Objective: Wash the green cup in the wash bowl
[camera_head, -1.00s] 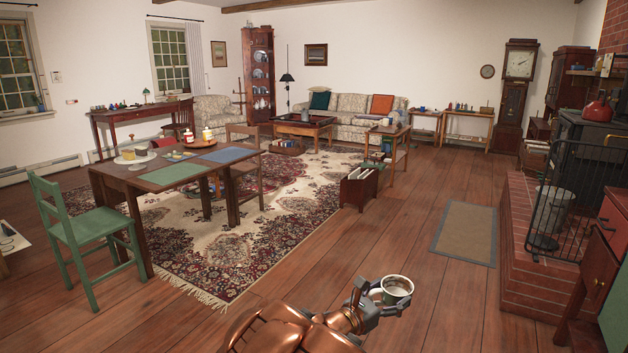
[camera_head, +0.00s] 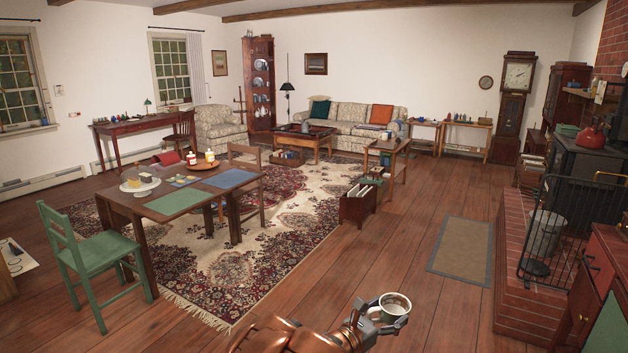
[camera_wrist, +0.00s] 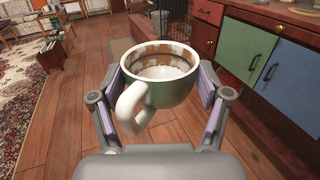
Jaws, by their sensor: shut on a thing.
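My gripper (camera_head: 382,322) is shut on the green cup (camera_head: 391,305) and holds it upright above the wooden floor. In the wrist view the cup (camera_wrist: 171,94) sits between the two finger pads of my gripper (camera_wrist: 160,103), with its white handle toward the camera. I cannot make out a wash bowl in these views.
A cabinet with red, green and blue fronts (camera_wrist: 232,58) stands close on the right. A brick hearth (camera_head: 535,307) with a black guard is at the right. A dining table (camera_head: 140,204) and green chair (camera_head: 95,256) are at the left.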

